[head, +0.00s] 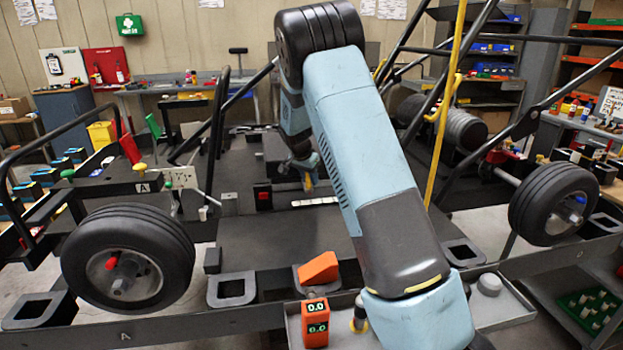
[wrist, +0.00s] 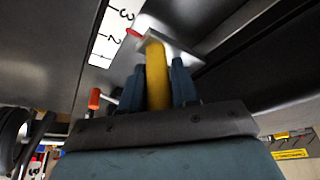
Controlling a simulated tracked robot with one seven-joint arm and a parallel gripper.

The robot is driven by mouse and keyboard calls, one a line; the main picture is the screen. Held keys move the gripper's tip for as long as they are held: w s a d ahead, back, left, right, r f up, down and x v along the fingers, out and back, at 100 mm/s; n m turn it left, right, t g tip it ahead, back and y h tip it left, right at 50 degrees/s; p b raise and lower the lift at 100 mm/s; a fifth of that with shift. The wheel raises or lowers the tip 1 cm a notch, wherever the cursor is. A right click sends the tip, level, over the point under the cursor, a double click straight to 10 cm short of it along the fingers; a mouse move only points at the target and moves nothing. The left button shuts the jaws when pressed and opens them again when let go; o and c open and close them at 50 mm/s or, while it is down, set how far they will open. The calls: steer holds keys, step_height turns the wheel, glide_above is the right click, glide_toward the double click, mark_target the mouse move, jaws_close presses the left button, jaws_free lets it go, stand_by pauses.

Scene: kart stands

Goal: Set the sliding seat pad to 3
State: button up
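The yellow handle (wrist: 157,78) of the slide stands between the two blue fingers of my gripper (wrist: 158,88) in the wrist view. Both fingers appear to press against its sides. The handle joins a pale metal plate (wrist: 172,45). In the head view my gripper (head: 306,178) is low over the kart, by the white scale strip (head: 315,201). I cannot clearly pick out the seat pad's outline.
A block with a red button (head: 262,196) is left of the scale. Wheels stand at left (head: 128,258) and right (head: 553,203). An orange meter (head: 315,322) and an orange wedge (head: 318,269) are in front. Black frame tubes and a yellow strap (head: 447,110) rise at right.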

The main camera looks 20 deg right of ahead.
steer(key=o, duration=0.3)
steer(key=shift+o, duration=0.2)
steer(key=v, duration=1.3)
steer(key=shift+r, duration=0.35)
steer(key=shift+s, duration=0.1)
